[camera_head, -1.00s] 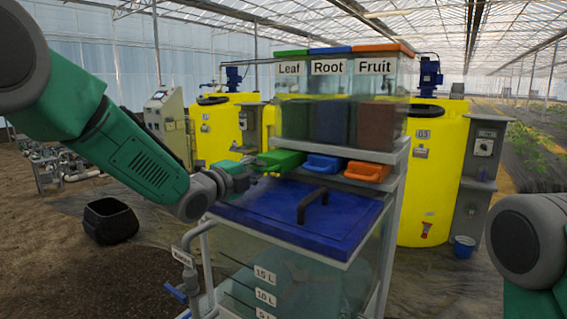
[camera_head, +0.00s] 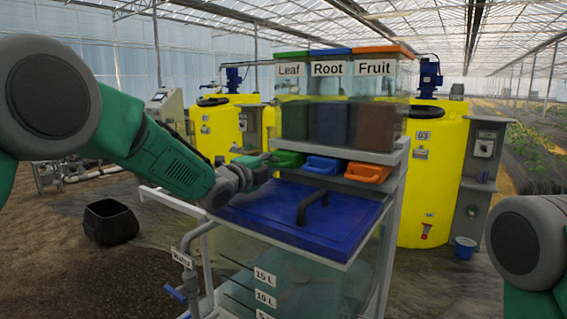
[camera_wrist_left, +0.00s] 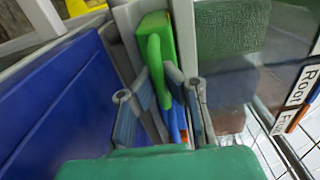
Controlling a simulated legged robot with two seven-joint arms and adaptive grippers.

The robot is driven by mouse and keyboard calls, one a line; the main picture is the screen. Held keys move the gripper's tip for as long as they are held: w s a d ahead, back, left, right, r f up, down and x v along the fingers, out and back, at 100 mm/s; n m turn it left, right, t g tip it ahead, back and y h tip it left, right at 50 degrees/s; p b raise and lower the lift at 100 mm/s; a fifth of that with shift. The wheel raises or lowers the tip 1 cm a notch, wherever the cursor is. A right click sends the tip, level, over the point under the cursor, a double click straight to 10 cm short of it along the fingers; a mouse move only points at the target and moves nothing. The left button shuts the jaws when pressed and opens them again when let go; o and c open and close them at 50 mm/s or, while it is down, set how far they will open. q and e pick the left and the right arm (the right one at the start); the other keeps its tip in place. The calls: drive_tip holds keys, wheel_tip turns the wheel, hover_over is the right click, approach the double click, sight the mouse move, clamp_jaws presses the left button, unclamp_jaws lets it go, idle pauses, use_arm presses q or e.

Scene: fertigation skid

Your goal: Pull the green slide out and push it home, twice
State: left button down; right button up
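The green slide (camera_head: 288,159) sits under the Leaf hopper, with its front about level with the blue slide beside it. In the left wrist view the green slide (camera_wrist_left: 155,35) has a looped handle pointing toward me. My left gripper (camera_head: 268,162) is at the front of the green slide. In the left wrist view its fingers (camera_wrist_left: 157,80) lean in on both sides of the green handle and look closed on it; exact contact is partly hidden. My right gripper is out of view; only part of my right arm shows at the right edge.
A blue slide (camera_head: 323,165) and an orange slide (camera_head: 366,172) are to the right of the green one. Below them is a blue lid (camera_head: 340,217) with a raised dark handle (camera_head: 312,206). Yellow tanks (camera_head: 436,180) stand behind. A black tub (camera_head: 110,222) is on the floor.

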use_arm(q)
drive_tip(key=shift+w+d+f, duration=0.2)
drive_tip(key=shift+d+f, duration=0.1)
drive_tip(key=shift+f, duration=0.15)
drive_tip(key=c, duration=1.4)
unclamp_jaws()
drive_tip(key=shift+w+d, duration=0.1)
drive_tip(key=shift+w, duration=0.1)
drive_tip(key=shift+c, duration=0.2)
drive_tip(key=shift+w+r, duration=0.1)
drive_tip(key=shift+r, duration=0.05)
drive_tip(key=shift+r, duration=0.1)
drive_tip(key=shift+b+v, duration=1.1)
drive_tip(key=shift+v, duration=2.55)
drive_tip(key=shift+r, duration=0.1)
